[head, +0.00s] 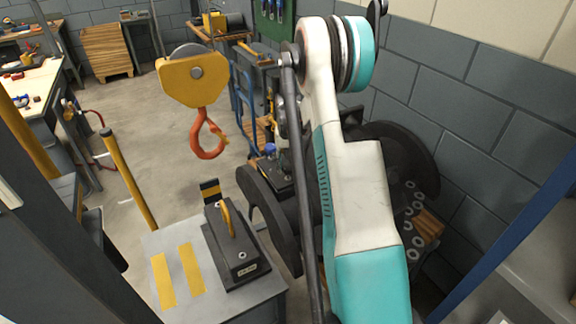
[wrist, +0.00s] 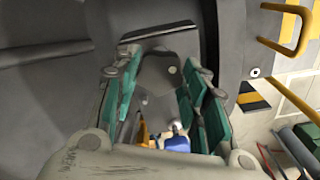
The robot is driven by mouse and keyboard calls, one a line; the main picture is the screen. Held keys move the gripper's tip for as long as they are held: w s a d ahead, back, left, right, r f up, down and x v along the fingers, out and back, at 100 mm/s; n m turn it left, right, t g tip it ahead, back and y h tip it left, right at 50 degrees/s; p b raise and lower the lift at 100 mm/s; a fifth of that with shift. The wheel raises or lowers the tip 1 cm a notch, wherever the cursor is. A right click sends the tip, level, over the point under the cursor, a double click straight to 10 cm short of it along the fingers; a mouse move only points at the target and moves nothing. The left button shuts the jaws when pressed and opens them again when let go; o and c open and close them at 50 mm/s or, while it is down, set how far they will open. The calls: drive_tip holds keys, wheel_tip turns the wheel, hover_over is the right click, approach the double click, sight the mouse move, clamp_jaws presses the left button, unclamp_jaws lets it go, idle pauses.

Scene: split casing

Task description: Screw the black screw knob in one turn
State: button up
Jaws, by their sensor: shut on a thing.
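In the wrist view my gripper (wrist: 160,62) has its two teal fingers on either side of a dark grey piece (wrist: 160,75), which I take for the black screw knob. The fingers are shut on it, and its outline is partly lost against the grey casing behind. A dark flat plate (wrist: 158,38) shows just beyond the fingertips. The split casing (head: 268,215) with its large dark round flanges stands at the centre right in the head view. My white and teal arm covers much of it there, and hides the knob and my gripper.
A yellow hook block (head: 193,80) with an orange hook hangs at the left of my arm. A dark block with a yellow handle (head: 228,218) sits on a grey stand (head: 165,240) beside the casing. A grey block wall (head: 490,110) is close on the right. Open floor lies left.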

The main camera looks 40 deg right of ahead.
sight(288, 167)
drive_tip(key=shift+m+b, duration=0.4)
drive_tip(key=shift+m, duration=1.5)
drive_tip(key=o, duration=1.1)
wheel_tip(288, 167, up, 12)
drive_tip(key=shift+f, duration=0.1)
